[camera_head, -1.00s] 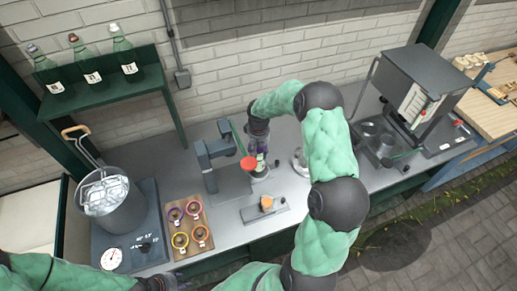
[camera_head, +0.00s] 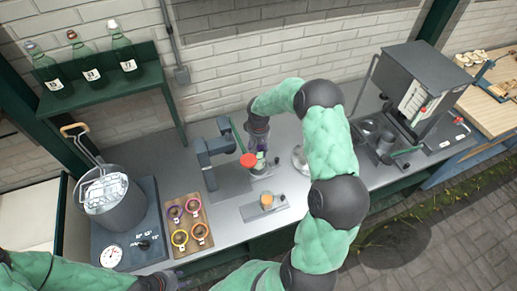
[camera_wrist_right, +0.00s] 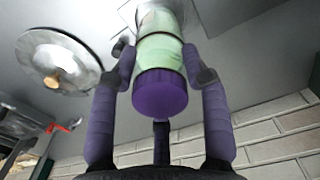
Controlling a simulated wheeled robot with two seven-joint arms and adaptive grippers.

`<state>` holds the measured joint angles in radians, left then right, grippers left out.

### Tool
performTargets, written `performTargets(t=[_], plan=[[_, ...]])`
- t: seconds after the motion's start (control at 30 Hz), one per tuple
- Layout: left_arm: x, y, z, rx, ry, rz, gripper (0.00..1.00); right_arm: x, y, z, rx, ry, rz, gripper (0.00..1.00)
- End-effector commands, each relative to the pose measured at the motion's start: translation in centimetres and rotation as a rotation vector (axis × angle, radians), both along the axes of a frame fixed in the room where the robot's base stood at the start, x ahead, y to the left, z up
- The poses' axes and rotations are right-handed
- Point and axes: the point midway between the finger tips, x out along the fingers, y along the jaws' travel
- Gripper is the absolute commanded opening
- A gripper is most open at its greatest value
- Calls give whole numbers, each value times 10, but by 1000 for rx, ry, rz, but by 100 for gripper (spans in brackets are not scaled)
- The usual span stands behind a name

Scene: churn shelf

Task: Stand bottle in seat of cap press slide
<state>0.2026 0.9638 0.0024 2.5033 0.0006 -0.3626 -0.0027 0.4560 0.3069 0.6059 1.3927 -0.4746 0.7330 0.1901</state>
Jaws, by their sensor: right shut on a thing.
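The bottle (camera_wrist_right: 160,52) is pale green with a purple cap (camera_wrist_right: 160,92). It shows between the fingers of my right gripper (camera_wrist_right: 160,80), which is shut on it; its far end runs past the top of the right wrist view. In the head view the bottle (camera_head: 261,160) is partly hidden behind my right gripper (camera_head: 259,143) and the red lever end. The grey cap press (camera_head: 208,158) stands just left of it, with its slide plate (camera_head: 262,172) below the bottle. I cannot tell whether the bottle touches the seat. My left gripper (camera_head: 170,282) is at the bottom edge, its fingers unclear.
A red round lever end (camera_head: 248,160) is close beside the bottle. A round metal lid (camera_head: 300,160) lies to the right. A small fixture with an orange piece (camera_head: 266,202) sits in front.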

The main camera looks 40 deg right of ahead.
Motion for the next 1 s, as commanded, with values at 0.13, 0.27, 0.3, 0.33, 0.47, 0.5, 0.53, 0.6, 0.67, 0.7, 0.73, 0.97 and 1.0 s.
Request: performTargets(t=[0.13,0.27,0.3,0.33,0.47,0.5,0.53,0.6,0.67,0.7,0.73,0.97,1.0], plan=[[0,0,-4,0,0,0,40,1,0,-3,-1,-2,0,0],[0,0,-9,0,0,0,40,1,0,-9,-1,-2,0,0],[0,0,-10,0,0,0,40,1,-1,-10,-1,-2,0,0],[0,0,-11,0,0,0,40,1,-1,-11,-1,-2,0,0],[0,0,-12,0,0,0,40,1,-1,-12,-1,-2,0,0],[0,0,-12,0,0,0,40,1,-1,-12,-1,-2,-1,0],[0,0,-12,0,0,0,40,1,-1,-11,-1,-2,-1,0],[0,0,-11,0,0,0,40,1,-1,-11,-1,-2,-1,0],[0,0,-11,0,0,0,40,1,-1,-11,-1,-2,-1,0],[0,0,-12,0,0,0,40,1,-1,-11,-1,-2,-1,0],[0,0,-12,0,0,0,40,1,-1,-12,-1,-2,-1,0],[0,0,-20,0,0,0,40,1,-1,-19,-1,-2,-1,0],[0,0,-21,0,0,0,40,1,0,-20,-1,-2,0,0]])
